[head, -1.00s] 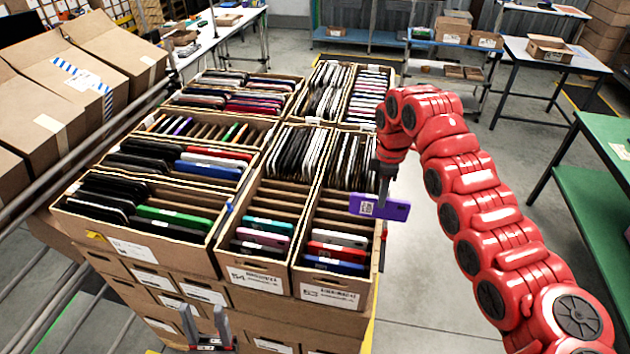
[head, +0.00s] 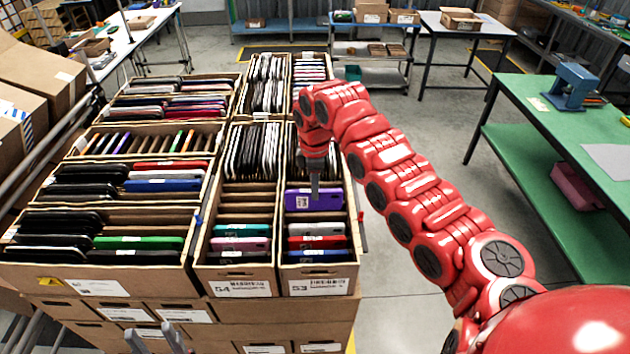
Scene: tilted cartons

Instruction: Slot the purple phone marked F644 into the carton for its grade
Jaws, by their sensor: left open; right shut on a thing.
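The purple phone (head: 325,200) with a small white label is held by its upper edge in my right gripper (head: 314,190). It is at the carton labelled 53 (head: 318,287), behind a white, a red and a blue phone. I cannot tell whether its lower edge touches the carton floor. The marking on the phone is too small to read. The carton labelled 54 (head: 240,288) stands directly left of it, with teal, pink and dark phones at its front. My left gripper (head: 154,340) is open and empty at the bottom edge, in front of the carton stack.
More cartons of phones fill the left and back of the stack, including one with black and green phones (head: 95,288). A green bench (head: 525,110) with a blue tool stands at the right. The floor between stack and bench is clear.

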